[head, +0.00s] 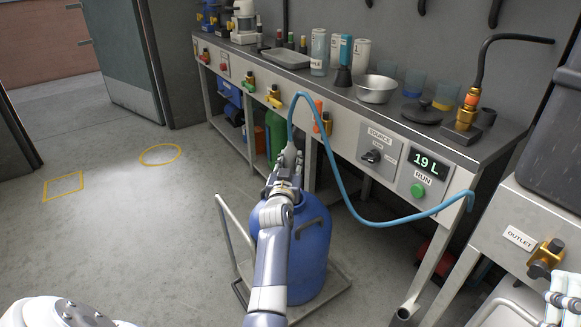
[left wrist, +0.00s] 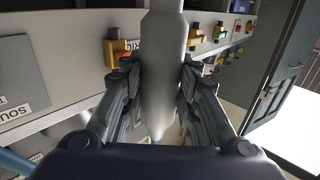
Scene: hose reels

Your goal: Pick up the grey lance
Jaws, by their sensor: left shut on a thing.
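The grey lance (head: 291,157) is between the fingers of my left gripper (head: 284,180), above the blue drum in the head view. In the left wrist view the lance (left wrist: 163,55) is a smooth grey cylinder running between both fingers of the left gripper (left wrist: 158,95), which is shut on it. A blue hose (head: 336,165) arches up from the lance and sags across to the bench's right end. The lance's lower part is hidden by the gripper in the head view. My right gripper is not in view.
The blue drum (head: 313,245) stands on a trolley (head: 337,283) with an upright handle at its left. The bench (head: 345,130) carries a bowl (head: 376,88), bottles and a brass fitting (head: 467,108). Its panel reads 19 L (head: 425,165). Open floor lies to the left.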

